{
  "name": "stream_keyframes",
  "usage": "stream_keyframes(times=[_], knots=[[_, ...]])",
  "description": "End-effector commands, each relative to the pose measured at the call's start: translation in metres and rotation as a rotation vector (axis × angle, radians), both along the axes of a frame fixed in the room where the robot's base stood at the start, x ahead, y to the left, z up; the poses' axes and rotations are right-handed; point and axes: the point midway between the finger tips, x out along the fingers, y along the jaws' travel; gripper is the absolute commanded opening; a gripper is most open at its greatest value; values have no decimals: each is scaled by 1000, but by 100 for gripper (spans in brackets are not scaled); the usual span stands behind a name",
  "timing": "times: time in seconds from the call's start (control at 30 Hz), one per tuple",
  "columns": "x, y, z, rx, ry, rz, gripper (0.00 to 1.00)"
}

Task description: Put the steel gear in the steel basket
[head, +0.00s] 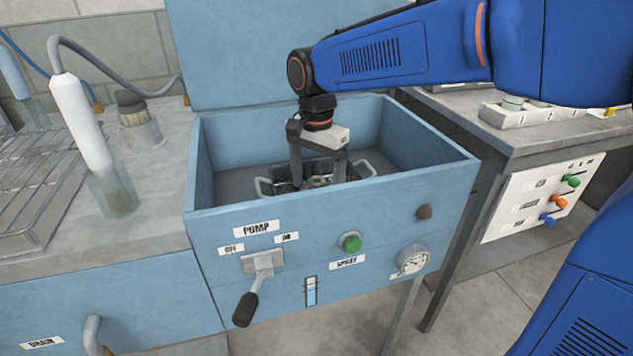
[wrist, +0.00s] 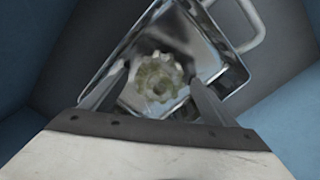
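The steel basket (head: 264,187) is a shiny metal tray with looped handles, and it sits inside the blue wash tank. It also shows in the wrist view (wrist: 205,32). The steel gear (wrist: 158,77) is a toothed ring with a central hole, and in the wrist view it lies within the basket's outline. My gripper (head: 318,183) reaches down into the tank over the basket. In the wrist view its two fingers (wrist: 157,80) are spread apart, on either side of the gear, with gaps visible. Contact with the gear is not visible.
The blue tank (head: 210,210) has raised walls and an open lid (head: 240,50). A wire rack (head: 40,190) and brush holders stand left; a bench (head: 470,125) stands right.

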Motion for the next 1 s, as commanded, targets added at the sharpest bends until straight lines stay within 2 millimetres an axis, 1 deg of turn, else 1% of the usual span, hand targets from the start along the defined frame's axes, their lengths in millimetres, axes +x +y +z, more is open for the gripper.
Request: stream_keyframes(times=[0.23, 0.37, 0.47, 0.8, 0.9, 1.0], knots=[[0, 0, 1, 1, -1, 0, 80], [0, 0, 10, 1, -2, 0, 80], [1, 0, 24, 2, -3, 0, 80], [1, 1, 89, 2, -3, 0, 80], [1, 0, 103, 2, -3, 0, 80], [0, 0, 114, 1, -2, 0, 80]])
